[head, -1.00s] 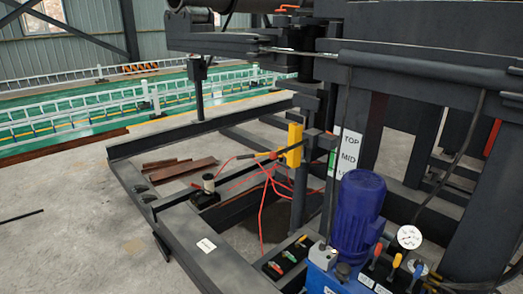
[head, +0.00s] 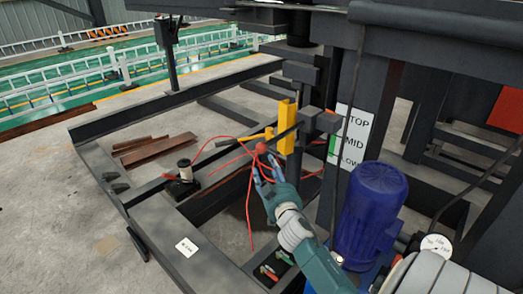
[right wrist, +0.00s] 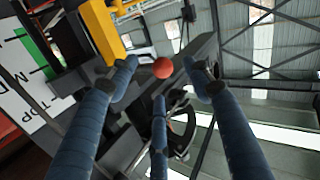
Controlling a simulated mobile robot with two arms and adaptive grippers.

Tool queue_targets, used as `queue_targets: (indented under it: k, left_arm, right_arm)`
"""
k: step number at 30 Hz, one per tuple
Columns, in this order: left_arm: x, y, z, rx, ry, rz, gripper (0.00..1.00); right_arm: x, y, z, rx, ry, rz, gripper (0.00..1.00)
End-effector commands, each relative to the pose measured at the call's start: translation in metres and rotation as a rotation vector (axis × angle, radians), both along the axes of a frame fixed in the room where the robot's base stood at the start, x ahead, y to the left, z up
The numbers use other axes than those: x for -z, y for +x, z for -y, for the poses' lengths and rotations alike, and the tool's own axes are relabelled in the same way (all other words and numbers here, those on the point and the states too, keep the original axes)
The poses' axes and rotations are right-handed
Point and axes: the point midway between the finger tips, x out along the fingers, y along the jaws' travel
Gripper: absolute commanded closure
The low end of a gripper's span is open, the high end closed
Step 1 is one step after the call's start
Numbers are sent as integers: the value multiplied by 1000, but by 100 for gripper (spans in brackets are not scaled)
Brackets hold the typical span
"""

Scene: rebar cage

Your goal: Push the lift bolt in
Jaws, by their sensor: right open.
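A red ball knob (head: 262,148), which looks like the end of the lift bolt, sits beside the yellow upright bracket (head: 287,127). My right gripper (head: 265,168) is open, with its fingertips just below the knob in the head view. In the right wrist view, the red knob (right wrist: 162,68) shows between and beyond the spread blue fingers of my right gripper (right wrist: 160,75). I cannot tell whether any finger touches it. The yellow bracket (right wrist: 102,30) shows at upper left there. The bolt's shaft is not clearly seen. My left gripper is not in view.
Red hoses (head: 249,205) hang around the knob. A blue motor (head: 369,210) stands close right of my right arm, with a gauge (head: 436,246) beside it. A TOP/MID/LOW label (head: 349,135) is on the dark post. Dark frame beams (head: 190,240) surround the floor opening.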

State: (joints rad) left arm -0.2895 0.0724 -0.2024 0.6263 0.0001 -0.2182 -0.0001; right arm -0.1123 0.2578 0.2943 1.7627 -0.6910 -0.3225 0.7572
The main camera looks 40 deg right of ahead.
Motion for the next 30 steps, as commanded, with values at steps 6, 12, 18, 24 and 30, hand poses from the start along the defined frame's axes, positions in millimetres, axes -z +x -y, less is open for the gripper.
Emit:
queue_targets:
  k: [6, 12, 18, 24, 30]
  left_arm:
    - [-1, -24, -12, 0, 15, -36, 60]
    - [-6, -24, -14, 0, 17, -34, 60]
    - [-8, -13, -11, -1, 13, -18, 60]
    - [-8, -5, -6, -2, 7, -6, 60]
    - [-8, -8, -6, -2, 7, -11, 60]
  right_arm:
    - [-22, 13, 12, 9, -12, 37, 50]
    - [-22, 46, 30, 10, -13, 35, 50]
    - [-20, 75, 46, 8, -11, 35, 50]
    - [-19, 91, 54, 7, -11, 34, 50]
    - [-18, 94, 56, 7, -10, 33, 50]
